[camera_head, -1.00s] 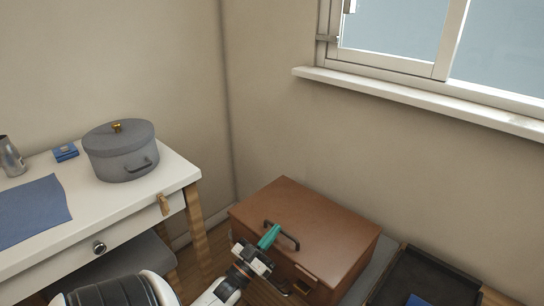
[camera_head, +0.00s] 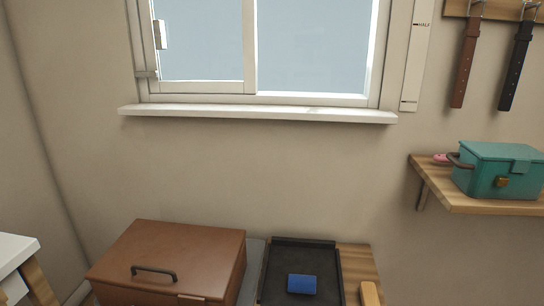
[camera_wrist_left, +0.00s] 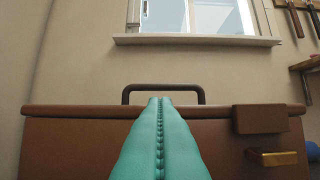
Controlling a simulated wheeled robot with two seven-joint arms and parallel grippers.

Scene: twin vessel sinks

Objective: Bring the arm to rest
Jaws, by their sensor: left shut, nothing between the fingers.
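My left gripper (camera_wrist_left: 160,102) shows in the left wrist view with its two teal fingers pressed together and nothing between them. It points at the front of a brown box (camera_wrist_left: 75,145). The box's dark handle (camera_wrist_left: 163,90) stands behind the fingertips; I cannot tell how far off it is. The head view shows the same brown box (camera_head: 180,250) with its lid down, and no part of my arms. My right gripper is in neither view.
A black tray (camera_head: 270,270) holding a blue item (camera_head: 301,284) lies right of the box. A wooden shelf (camera_head: 430,185) with a teal case (camera_head: 498,172) is on the right wall. A white table (camera_head: 15,250) edge is at left. A window sill (camera_head: 255,114) runs above.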

